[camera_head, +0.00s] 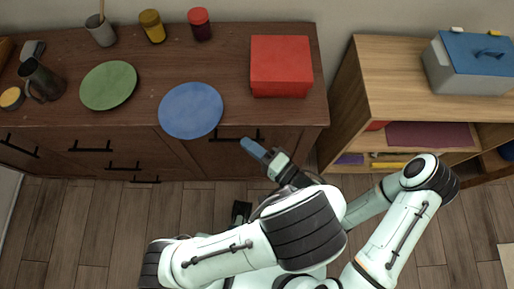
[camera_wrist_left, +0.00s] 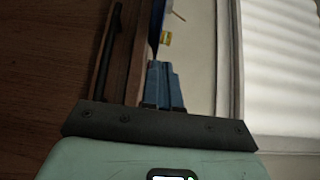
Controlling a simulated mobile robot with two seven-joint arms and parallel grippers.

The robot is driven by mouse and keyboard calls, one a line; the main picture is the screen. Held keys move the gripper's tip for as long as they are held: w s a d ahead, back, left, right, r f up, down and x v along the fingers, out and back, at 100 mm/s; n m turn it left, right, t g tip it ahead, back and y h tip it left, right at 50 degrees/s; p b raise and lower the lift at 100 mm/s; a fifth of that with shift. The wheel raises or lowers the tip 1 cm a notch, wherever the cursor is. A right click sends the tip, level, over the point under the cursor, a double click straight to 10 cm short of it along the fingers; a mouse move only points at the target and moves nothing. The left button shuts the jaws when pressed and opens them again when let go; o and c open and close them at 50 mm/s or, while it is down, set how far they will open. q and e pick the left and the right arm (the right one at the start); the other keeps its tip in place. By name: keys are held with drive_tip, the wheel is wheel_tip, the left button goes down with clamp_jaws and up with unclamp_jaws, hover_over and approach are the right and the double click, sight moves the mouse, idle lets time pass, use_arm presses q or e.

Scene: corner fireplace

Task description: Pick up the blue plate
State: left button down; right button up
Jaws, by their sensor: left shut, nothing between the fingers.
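The blue plate (camera_head: 191,110) lies flat on the dark wooden cabinet top in the head view. Its near rim reaches past the cabinet's front edge. My left gripper (camera_head: 254,149) is in front of the cabinet, to the right of the plate and apart from it. Its blue fingers are together and empty. The shut fingers also show in the left wrist view (camera_wrist_left: 164,86). I cannot make out the plate for sure in that view. My right gripper does not show clearly.
A green plate (camera_head: 108,85) lies left of the blue plate, and a red box (camera_head: 280,66) stands to its right. A mug (camera_head: 41,80) and two jars (camera_head: 152,26) (camera_head: 199,24) stand on the cabinet (camera_head: 228,60). A wooden shelf (camera_head: 390,75) with a toolbox (camera_head: 475,62) is at right.

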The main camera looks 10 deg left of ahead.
sight(207, 133)
use_arm(q)
drive_tip(key=x, duration=0.5)
drive_tip(key=shift+a, duration=0.35)
drive_tip(key=shift+s+a, duration=0.2)
drive_tip(key=shift+a, duration=0.3)
drive_tip(key=shift+s+a, duration=0.2)
drive_tip(key=shift+a, duration=0.35)
drive_tip(key=shift+s+a, duration=0.25)
drive_tip(key=shift+a, duration=0.4)
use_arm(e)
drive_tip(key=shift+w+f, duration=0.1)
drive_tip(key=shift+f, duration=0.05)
use_arm(q)
drive_tip(key=shift+s+a, duration=0.15)
drive_tip(key=shift+a, duration=0.35)
drive_tip(key=shift+s+a, duration=0.2)
drive_tip(key=shift+a, duration=0.35)
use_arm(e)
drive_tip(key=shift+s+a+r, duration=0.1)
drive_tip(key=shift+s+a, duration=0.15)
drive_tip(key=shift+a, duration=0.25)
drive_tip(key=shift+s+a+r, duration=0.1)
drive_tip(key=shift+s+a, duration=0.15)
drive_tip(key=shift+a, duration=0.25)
use_arm(q)
drive_tip(key=shift+d, duration=0.15)
drive_tip(key=shift+w, duration=0.1)
